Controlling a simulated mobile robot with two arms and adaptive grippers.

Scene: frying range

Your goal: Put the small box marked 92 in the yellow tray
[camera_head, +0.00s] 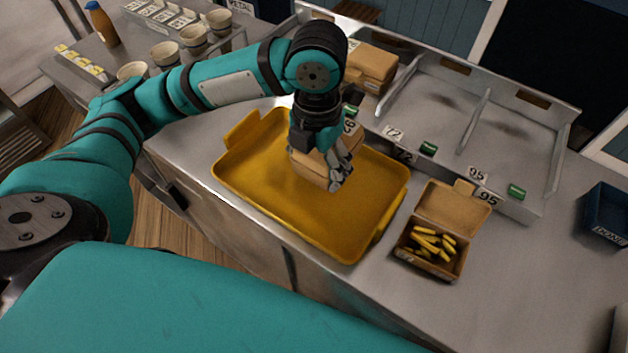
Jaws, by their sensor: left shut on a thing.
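The yellow tray (260,195) lies on the metal counter in the middle of the view. My left gripper (335,172) reaches down over the tray's upper right part. It is shut on a small brown cardboard box (312,172). The box is over the tray; I cannot tell whether it touches the tray floor. My right gripper is not in view.
An open box (433,250) of yellow sticks stands right of the tray. A dark blue bin (603,215) is at far right. Cups (193,37) stand upper left.

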